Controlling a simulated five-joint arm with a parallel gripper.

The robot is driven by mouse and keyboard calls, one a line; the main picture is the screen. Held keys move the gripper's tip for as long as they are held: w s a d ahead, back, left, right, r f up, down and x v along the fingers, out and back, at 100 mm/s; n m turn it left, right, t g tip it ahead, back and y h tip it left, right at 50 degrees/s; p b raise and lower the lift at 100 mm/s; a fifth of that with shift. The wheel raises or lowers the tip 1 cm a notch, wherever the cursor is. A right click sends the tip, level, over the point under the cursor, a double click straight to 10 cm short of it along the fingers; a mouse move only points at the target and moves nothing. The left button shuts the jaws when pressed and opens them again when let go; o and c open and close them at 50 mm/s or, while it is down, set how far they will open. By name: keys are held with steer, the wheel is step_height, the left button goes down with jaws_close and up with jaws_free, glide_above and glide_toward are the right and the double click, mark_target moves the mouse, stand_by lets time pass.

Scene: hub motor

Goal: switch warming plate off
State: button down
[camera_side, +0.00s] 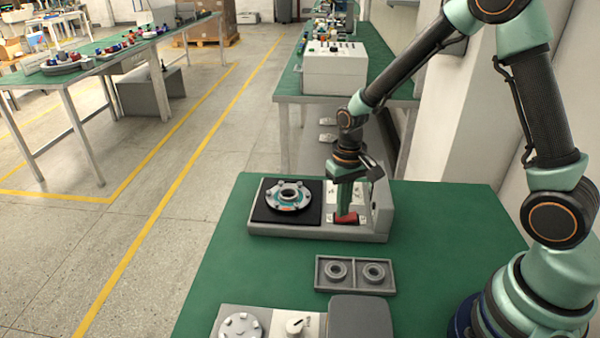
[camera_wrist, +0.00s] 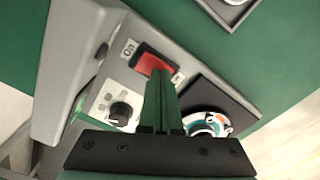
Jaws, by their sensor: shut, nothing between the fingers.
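The warming plate (camera_side: 262,229) is a grey unit with a black square pad (camera_side: 259,208) on its left. A round hub part (camera_side: 289,197) sits on the pad and shows partly in the wrist view (camera_wrist: 207,122). The red rocker switch (camera_side: 347,219) is on the unit's front right. In the wrist view the switch (camera_wrist: 150,62) lies between the "On" label and a second, partly covered label. My gripper (camera_side: 345,209) is shut and empty, pointing down at the switch. Its tips cover part of the switch's edge; I cannot tell whether they touch, or which way the rocker leans.
A black knob (camera_wrist: 120,112) sits on the unit beside the switch, near a raised grey housing (camera_wrist: 66,65). A grey tray (camera_side: 355,289) with two rings lies in front. Another grey unit with a white knob (camera_side: 295,326) stands at the front edge. Green mat is clear at left.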

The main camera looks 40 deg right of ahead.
steer(key=shift+r, duration=3.4)
steer(key=shift+r, duration=0.1)
step_height(320, 180, up, 8)
steer(key=n+t, duration=0.1)
steer(key=t, duration=0.1)
glide_above(352, 227)
steer(key=s+r+n+t, duration=0.2)
steer(key=s+r+t, duration=0.1)
steer(key=s+r, duration=0.2)
steer(key=shift+s+r+t, duration=0.3)
steer(key=shift+s, duration=0.55)
